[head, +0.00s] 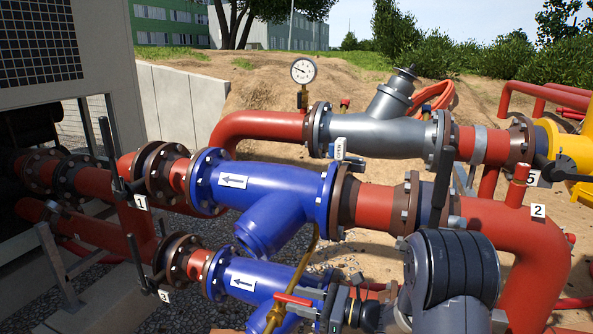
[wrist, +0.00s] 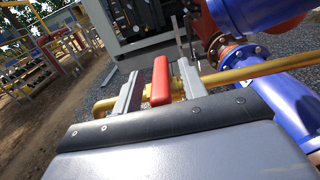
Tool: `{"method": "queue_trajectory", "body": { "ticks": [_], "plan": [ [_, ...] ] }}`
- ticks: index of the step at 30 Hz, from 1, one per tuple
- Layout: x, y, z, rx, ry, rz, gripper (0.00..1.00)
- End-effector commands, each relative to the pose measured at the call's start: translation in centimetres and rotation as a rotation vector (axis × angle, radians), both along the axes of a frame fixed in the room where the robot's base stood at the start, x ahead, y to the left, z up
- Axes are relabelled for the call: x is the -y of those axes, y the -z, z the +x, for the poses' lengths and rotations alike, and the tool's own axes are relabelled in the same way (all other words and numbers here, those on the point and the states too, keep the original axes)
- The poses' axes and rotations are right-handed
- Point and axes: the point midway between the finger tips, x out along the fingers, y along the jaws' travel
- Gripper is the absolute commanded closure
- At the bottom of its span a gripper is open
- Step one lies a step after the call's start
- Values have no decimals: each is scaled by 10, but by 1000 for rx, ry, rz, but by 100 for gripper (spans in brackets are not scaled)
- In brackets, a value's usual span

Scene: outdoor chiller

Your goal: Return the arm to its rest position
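My gripper (wrist: 161,70) is in the wrist view with its two grey fingers spread on either side of a red valve handle (wrist: 160,82). Gaps show between the handle and both fingers, so the gripper looks open. In the head view the red handle (head: 294,299) sits at the bottom centre on a thin brass pipe (head: 303,262). My gripper (head: 330,304) is low in that view, just right of the handle and partly cut off. My arm (head: 452,270) rises at the lower right, in front of the red pipe.
Blue pipe bodies (head: 265,188) with white arrows lie left of my arm. A red pipe (head: 530,240) bends down close on its right. A gauge (head: 303,71) and a grey strainer (head: 378,132) stand behind. The brass pipe (wrist: 255,70) crosses behind my fingers in the wrist view.

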Motion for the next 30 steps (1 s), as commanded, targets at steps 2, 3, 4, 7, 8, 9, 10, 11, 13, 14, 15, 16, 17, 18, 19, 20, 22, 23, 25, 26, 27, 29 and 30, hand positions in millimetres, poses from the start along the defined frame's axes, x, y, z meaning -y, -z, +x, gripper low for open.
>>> {"method": "queue_trajectory", "body": {
  "ticks": [2,3,4,7,8,9,10,11,13,14,15,16,17,18,19,20,22,23,25,26,27,29,30],
  "plan": [
    [-15,0,4,0,-4,0,60],
    [-21,0,6,0,-4,0,60],
    [-26,0,8,-1,-4,0,60],
    [-24,0,5,-1,49,3,60],
    [-24,-1,5,0,60,3,60],
    [-24,-1,5,1,73,3,60],
    [-24,-1,5,0,80,2,60],
    [-24,0,5,0,87,2,60],
    [-24,0,4,1,98,2,60],
    [-24,0,4,1,100,2,60],
    [-24,0,4,1,103,2,60],
    [-24,0,4,1,104,2,60],
    [-24,0,4,1,104,2,60],
    [-24,0,4,1,105,2,60],
    [-23,0,4,1,105,2,60],
    [-23,0,4,1,104,2,60],
    [-23,0,4,1,104,2,60],
    [-23,0,4,1,104,2,60],
    [-23,0,4,1,103,2,60],
    [-23,0,4,1,101,2,60],
    [-23,0,5,1,98,2,60],
    [-23,-1,5,1,91,3,60],
    [-23,-1,5,1,83,3,60]
  ]
}}
